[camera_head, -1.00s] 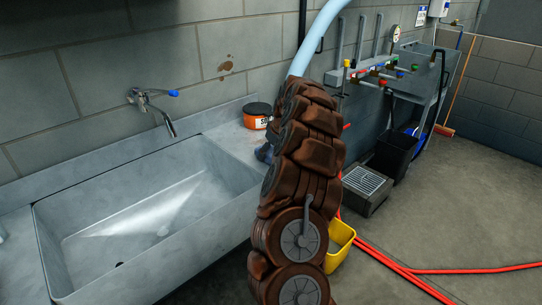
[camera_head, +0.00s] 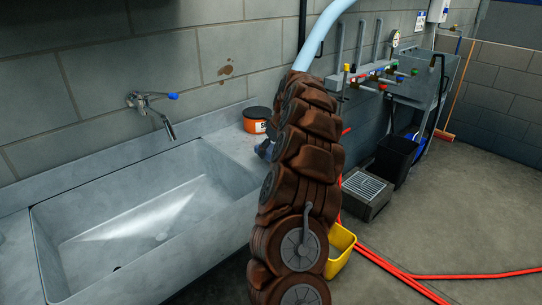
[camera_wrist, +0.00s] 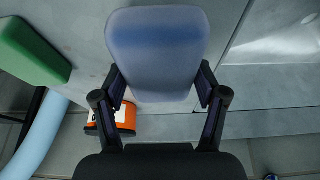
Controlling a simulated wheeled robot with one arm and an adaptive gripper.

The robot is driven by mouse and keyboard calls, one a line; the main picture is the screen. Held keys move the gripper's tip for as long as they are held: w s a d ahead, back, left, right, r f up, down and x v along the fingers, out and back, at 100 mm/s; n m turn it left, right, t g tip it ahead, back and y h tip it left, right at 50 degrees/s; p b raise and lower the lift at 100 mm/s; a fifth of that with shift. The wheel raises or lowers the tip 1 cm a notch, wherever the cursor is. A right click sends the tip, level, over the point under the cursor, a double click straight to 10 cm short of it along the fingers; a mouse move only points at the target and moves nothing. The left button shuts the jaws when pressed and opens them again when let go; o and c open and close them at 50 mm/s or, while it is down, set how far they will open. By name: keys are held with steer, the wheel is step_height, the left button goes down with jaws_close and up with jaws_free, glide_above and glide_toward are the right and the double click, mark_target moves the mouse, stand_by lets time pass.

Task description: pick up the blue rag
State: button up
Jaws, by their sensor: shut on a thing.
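The blue rag (camera_wrist: 157,50) shows large in the wrist view as a pale blue, rounded piece between the two dark fingers. My gripper (camera_wrist: 160,82) is shut on it, with a finger at each side. In the head view, a small dark-blue patch (camera_head: 262,149) shows at the left edge of my brown-covered arm, beside the orange tub. My arm hides most of the gripper and rag there, so I cannot tell how high the rag is above the counter.
An orange tub (camera_head: 257,120) with a dark lid stands on the counter by the wall. The grey sink basin (camera_head: 218,222) is left of my arm, with a tap (camera_head: 154,108) above. A green block (camera_wrist: 32,50) lies left in the wrist view. A yellow bucket (camera_head: 339,250) stands right.

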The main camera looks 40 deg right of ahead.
steer(key=shift+r, duration=0.25)
steer(key=shift+a+r, duration=0.2)
steer(key=shift+a, duration=0.15)
steer(key=s+a+r+b, duration=0.1)
steer(key=a+b, duration=0.3)
steer(key=a, duration=1.1)
steer(key=shift+s+a+r, duration=0.15)
steer(key=shift+s+r, duration=0.05)
steer(key=shift+s, duration=0.15)
steer(key=o, duration=0.5)
steer(key=c, duration=0.4)
